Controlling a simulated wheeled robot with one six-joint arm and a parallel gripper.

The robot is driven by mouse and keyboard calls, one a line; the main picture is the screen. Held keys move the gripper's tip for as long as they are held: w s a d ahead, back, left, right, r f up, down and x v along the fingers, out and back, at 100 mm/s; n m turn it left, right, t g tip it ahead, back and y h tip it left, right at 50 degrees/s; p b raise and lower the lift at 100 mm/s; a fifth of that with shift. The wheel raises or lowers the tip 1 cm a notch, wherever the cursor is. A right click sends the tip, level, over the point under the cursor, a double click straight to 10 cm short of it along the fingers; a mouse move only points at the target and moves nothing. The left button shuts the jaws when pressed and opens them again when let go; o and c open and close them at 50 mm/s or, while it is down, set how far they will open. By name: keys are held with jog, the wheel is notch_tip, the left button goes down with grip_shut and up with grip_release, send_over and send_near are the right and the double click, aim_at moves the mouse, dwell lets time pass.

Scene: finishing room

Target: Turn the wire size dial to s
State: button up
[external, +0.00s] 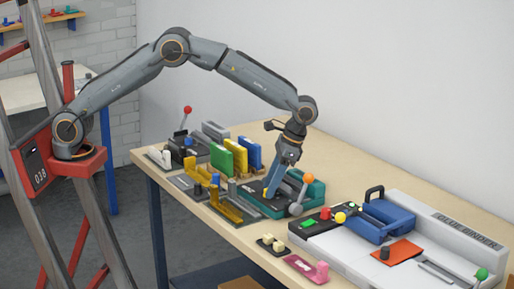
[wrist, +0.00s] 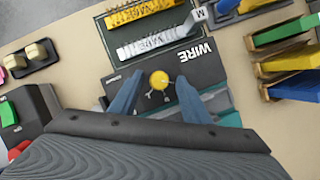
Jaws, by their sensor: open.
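The wire size dial (wrist: 159,79) is a small round yellow knob on a dark panel (wrist: 215,72) printed "WIRE". Small pale marks lie around the dial, too small to read. I cannot tell which mark it points to. My gripper (wrist: 158,84) is open, with one blue finger on each side of the dial and a gap visible to both. Contact with the panel cannot be told.
Trays with yellow and silver wire combs (wrist: 150,42) lie beside the panel.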

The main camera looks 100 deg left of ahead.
jog(key=b+v, duration=0.2)
jog(key=v, duration=0.5)
jog(key=shift+r, duration=0.25)
jog(key=shift+a+r+p, duration=0.1)
jog(key=shift+p, duration=0.55)
jog(key=shift+n+h, duration=0.3)
jog(key=shift+n, duration=0.3)
jog(key=shift+p+x, duration=3.5)
jog(key=shift+x, duration=0.45)
jog(key=shift+w+a, duration=0.1)
jog(key=shift+a, duration=0.1)
